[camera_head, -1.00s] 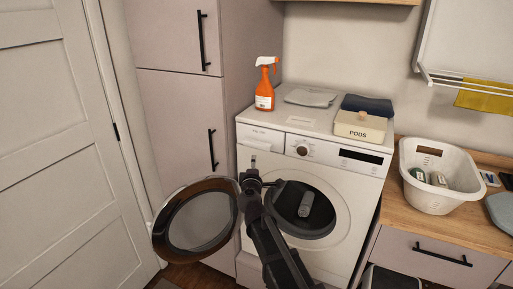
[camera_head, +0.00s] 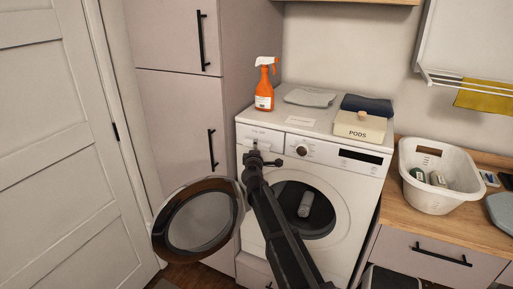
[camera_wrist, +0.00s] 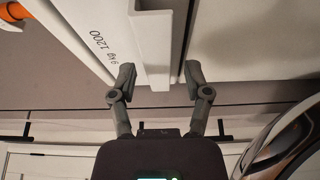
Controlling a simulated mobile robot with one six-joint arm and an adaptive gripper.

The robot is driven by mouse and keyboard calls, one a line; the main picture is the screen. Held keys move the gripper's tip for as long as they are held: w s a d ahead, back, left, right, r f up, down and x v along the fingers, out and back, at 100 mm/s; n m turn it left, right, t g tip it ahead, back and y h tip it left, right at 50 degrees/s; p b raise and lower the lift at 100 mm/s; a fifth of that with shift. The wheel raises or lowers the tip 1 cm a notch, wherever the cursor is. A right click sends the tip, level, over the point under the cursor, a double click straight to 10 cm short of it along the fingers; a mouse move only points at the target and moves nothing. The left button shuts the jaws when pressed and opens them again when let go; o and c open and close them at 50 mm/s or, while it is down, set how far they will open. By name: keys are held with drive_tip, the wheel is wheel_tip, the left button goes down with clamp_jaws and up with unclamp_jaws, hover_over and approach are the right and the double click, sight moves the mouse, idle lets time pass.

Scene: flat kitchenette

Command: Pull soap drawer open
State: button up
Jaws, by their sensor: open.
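The soap drawer (camera_head: 248,134) is at the top left of the white washing machine's front and looks closed. My gripper (camera_head: 257,152) is right at the drawer front and hides part of it. In the wrist view, the pale drawer handle (camera_wrist: 152,50) sticks out from the panel marked "9kg 1200". My open gripper (camera_wrist: 160,74) has one finger on each side of the handle's end. Gaps show between the fingers and the handle, with the left finger closer.
The washer's round door (camera_head: 197,222) hangs open to the left of my arm. A grey item (camera_head: 305,204) shows at the drum opening. A white basket (camera_head: 430,190) is at right.

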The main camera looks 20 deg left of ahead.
drive_tip(key=shift+x, duration=0.85)
